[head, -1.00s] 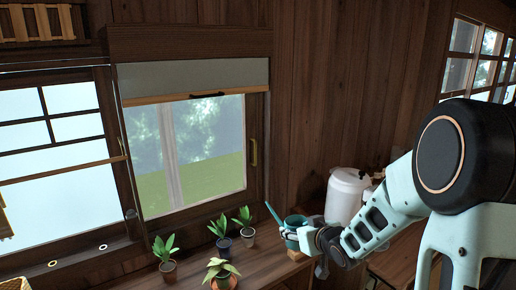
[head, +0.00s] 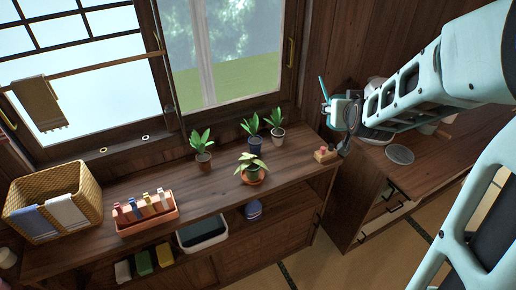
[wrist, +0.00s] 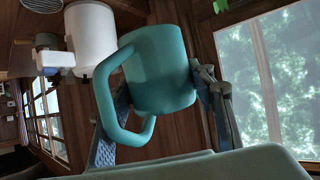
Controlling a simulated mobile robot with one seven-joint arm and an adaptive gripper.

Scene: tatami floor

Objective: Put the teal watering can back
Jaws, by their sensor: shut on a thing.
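The teal watering can (wrist: 158,72) fills the middle of the wrist view, its loop handle towards the left. My gripper (wrist: 165,108) is shut on it, with one finger on each side of the body. In the head view the can (head: 339,114) is small, its thin spout pointing up, and partly hidden by my gripper (head: 346,122). It is held in the air near the right end of the wooden plant counter (head: 190,195), by the wall. Its underside is not clearly visible.
Several potted plants (head: 254,175) stand on the counter. A seed-packet tray (head: 147,218) and wicker basket (head: 88,195) are at left. A white container (wrist: 92,38) stands behind the can. Bare counter lies between plants and holder.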

